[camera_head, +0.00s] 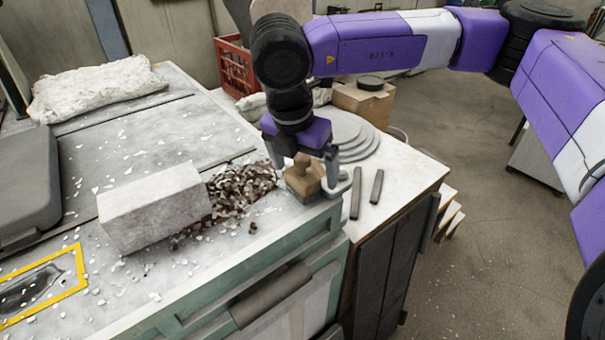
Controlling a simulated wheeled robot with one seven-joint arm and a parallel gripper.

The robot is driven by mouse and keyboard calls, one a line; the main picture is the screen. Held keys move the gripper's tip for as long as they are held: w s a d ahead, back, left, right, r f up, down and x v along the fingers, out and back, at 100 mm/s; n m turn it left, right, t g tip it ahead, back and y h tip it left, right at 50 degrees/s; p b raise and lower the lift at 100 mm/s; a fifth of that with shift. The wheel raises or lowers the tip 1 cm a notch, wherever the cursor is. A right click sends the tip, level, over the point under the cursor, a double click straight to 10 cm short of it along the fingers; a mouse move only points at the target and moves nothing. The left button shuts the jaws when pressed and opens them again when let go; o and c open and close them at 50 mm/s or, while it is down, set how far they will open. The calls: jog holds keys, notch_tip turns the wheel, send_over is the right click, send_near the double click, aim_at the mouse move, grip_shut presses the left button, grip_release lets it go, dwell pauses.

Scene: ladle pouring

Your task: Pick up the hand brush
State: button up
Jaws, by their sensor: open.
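The hand brush (304,183) appears to be the small tan wooden block with a raised knob, near the front right corner of the worktop. My gripper (304,166) points down over it and is open. One finger is left of the brush's knob and the other is right of it. I cannot tell whether either finger touches the brush. The brush's bristles are not clear to see.
A pale stone block (152,208) and a pile of brown and white chips (240,192) lie left of the brush. Two dark bars (366,190) lie to its right. Stacked grey discs (352,133), a cardboard box (363,103) and a red crate (231,66) stand behind.

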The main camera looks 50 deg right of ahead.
jog(key=shift+d+f, duration=0.15)
jog(key=shift+f, duration=0.4)
jog(key=c, duration=1.6)
notch_tip(320, 180, up, 10)
jog(key=b, duration=0.2)
jog(key=shift+b, duration=0.3)
jog(key=o, duration=0.7)
jog(key=c, duration=0.3)
jog(key=shift+w, duration=0.1)
jog(key=shift+c, duration=0.5)
